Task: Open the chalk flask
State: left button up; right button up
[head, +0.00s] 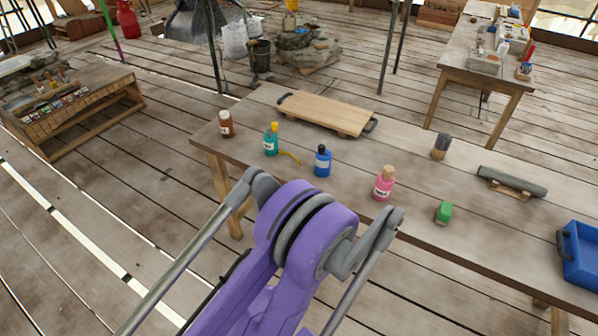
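Several small containers stand upright on the long wooden table. Neither of my grippers is in view. My own purple and grey links fill the lower middle, in front of the table's near edge.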

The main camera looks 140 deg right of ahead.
aim_at(383, 188)
jog(key=z, duration=5.3)
jog(key=i+j+z, duration=0.35)
jog(key=i+j, duration=0.85)
jog(key=j, duration=0.1)
